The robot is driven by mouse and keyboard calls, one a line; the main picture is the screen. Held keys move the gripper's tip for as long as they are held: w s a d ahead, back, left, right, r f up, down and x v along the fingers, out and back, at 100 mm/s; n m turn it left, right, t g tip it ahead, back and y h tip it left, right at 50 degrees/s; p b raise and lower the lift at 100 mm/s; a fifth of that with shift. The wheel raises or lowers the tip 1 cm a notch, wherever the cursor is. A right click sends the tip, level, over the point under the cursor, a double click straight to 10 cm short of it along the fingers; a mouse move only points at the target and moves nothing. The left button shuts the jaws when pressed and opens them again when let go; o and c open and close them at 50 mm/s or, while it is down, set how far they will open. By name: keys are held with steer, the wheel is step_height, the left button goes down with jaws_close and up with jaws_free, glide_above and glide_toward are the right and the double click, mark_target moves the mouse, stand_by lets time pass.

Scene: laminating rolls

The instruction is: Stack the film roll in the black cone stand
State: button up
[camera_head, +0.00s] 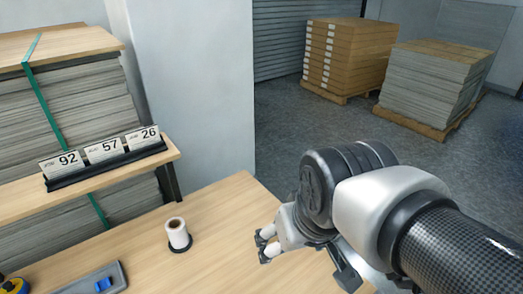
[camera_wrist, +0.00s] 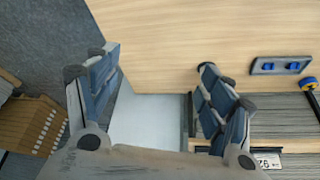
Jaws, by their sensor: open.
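A white film roll (camera_head: 177,232) with a brown core stands upright on the wooden table in the head view. A black round base (camera_head: 187,248) shows around its foot; this may be the cone stand, but the roll hides any cone. My gripper (camera_head: 306,262) is right of the roll, apart from it, above the table's right part. In the wrist view my gripper (camera_wrist: 158,85) has its two fingers wide apart with nothing between them. The roll and black base are not visible in the wrist view.
A grey tray with a blue item (camera_head: 103,283) and a yellow-and-blue round object (camera_head: 14,286) lie front left. A shelf with number cards (camera_head: 104,150) and paper stacks (camera_head: 75,105) stands behind left. A pale pillar (camera_head: 195,100) rises behind the table. The tabletop (camera_head: 235,220) around the roll is clear.

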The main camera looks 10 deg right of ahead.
steer(key=s+d+f, duration=0.2)
steer(key=s, duration=0.5)
steer(key=shift+s+m, duration=0.2)
steer(key=shift+m, duration=0.2)
steer(key=shift+d, duration=0.1)
stand_by(0.6)
